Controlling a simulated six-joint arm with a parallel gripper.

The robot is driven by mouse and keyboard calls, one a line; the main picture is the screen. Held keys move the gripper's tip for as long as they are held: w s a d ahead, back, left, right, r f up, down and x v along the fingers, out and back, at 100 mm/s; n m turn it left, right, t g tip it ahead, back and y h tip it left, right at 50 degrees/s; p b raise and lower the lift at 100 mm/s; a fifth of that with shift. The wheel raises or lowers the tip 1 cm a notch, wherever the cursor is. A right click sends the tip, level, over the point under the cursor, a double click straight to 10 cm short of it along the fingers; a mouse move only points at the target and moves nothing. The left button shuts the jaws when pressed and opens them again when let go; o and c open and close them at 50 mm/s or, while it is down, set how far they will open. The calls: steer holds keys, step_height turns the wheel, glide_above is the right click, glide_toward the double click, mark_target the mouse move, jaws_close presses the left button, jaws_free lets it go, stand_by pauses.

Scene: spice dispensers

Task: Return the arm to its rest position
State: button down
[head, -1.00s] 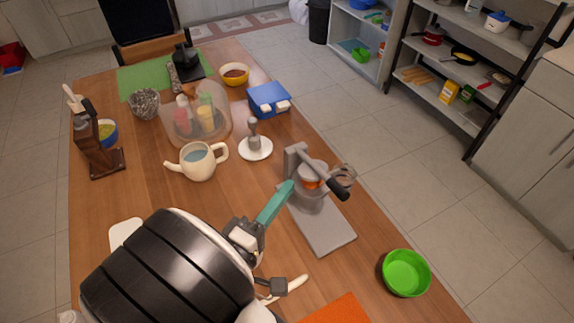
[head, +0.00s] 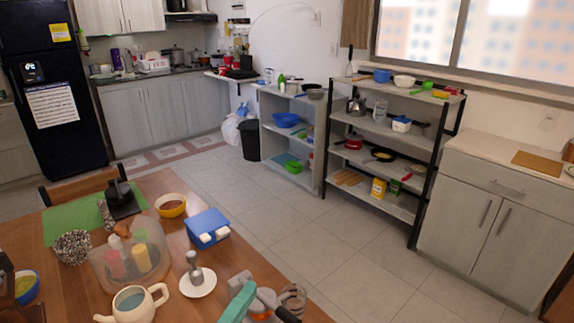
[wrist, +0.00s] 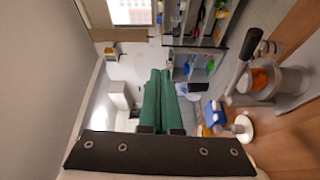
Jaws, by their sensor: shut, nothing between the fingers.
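My gripper shows as a teal finger pair (head: 246,290) at the bottom edge of the head view, beside a grey lever press (head: 264,303). In the wrist view my gripper (wrist: 160,73) has its two green fingers together, with nothing between them. The wrist view looks out across the room, tilted on its side, with the press (wrist: 275,85) at the right. The rest of my arm is out of the head view.
The wooden table (head: 165,185) holds a cream teapot (head: 132,303), a clear spice holder (head: 130,262), a white-based stand (head: 197,282), a blue box (head: 208,228) and a yellow bowl (head: 171,205). Shelves (head: 390,150) stand beyond. The floor between is clear.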

steer(key=s+d+f+m+g+h, duration=0.25)
steer(key=s+d+m+g, duration=0.35)
steer(key=d, duration=0.5)
steer(key=s+d+f+m+g+h, duration=0.2)
steer(key=s+d+f+m+g, duration=0.15)
steer(key=d+g, duration=0.65)
steer(key=s+d+f+m+g+y, duration=0.2)
steer(key=s+f+m+y, duration=0.15)
steer(key=s, duration=0.25)
steer(key=s+a+m+y, duration=0.1)
steer(key=a+m+y, duration=0.4)
steer(key=a+y, duration=0.3)
steer(key=shift+s+f+m+t+y, duration=0.2)
steer(key=shift+s+m+t+y, duration=0.1)
steer(key=shift+m+t+y, duration=0.15)
